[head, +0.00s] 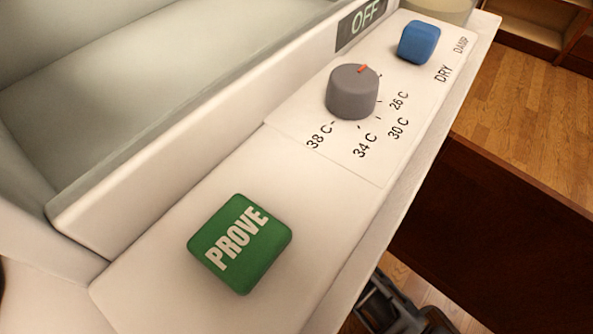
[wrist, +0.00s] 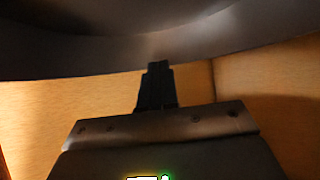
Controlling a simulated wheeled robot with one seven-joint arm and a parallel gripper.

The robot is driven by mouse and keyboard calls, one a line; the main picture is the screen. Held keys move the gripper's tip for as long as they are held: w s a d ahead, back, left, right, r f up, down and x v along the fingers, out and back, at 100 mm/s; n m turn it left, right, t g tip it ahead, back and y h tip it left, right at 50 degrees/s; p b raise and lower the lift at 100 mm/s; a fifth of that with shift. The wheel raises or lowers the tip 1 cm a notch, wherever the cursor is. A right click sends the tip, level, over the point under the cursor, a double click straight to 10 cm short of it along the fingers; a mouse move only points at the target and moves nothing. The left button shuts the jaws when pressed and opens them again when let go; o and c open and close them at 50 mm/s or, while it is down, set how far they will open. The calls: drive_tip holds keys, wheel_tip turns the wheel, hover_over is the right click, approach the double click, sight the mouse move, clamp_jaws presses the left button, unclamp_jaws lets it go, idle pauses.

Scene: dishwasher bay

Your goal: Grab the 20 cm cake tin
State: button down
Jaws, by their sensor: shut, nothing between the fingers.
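In the wrist view, my gripper (wrist: 158,68) is shut, its dark fingers together with nothing between them. A large dark grey, curved metal surface (wrist: 70,50) fills the top of that view, just beyond the fingertips. It may be the side of a round tin, but only part of it shows and its size cannot be told. The fingertips are close to its lower edge; I cannot tell whether they touch it. No cake tin shows in the head view.
The head view shows a white panel with a green PROVE button (head: 239,244), a grey knob (head: 351,91), a blue switch (head: 418,42) and an OFF display (head: 366,20). A dark wooden edge (head: 500,220) and wooden floor (head: 525,95) lie right. Wood-coloured surfaces (wrist: 255,85) flank my gripper.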

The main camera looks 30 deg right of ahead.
drive_tip(key=s+a, duration=0.1)
drive_tip(key=s, duration=0.2)
drive_tip(key=s+a, duration=0.1)
drive_tip(key=s, duration=0.1)
drive_tip(key=s+a+b, duration=0.1)
drive_tip(key=s, duration=0.2)
drive_tip(key=shift+s+a, duration=0.25)
drive_tip(key=shift+s, duration=0.05)
drive_tip(key=shift+r, duration=0.1)
drive_tip(key=shift+r+p, duration=0.5)
drive_tip(key=shift+r, duration=0.15)
drive_tip(key=shift+w+d, duration=0.1)
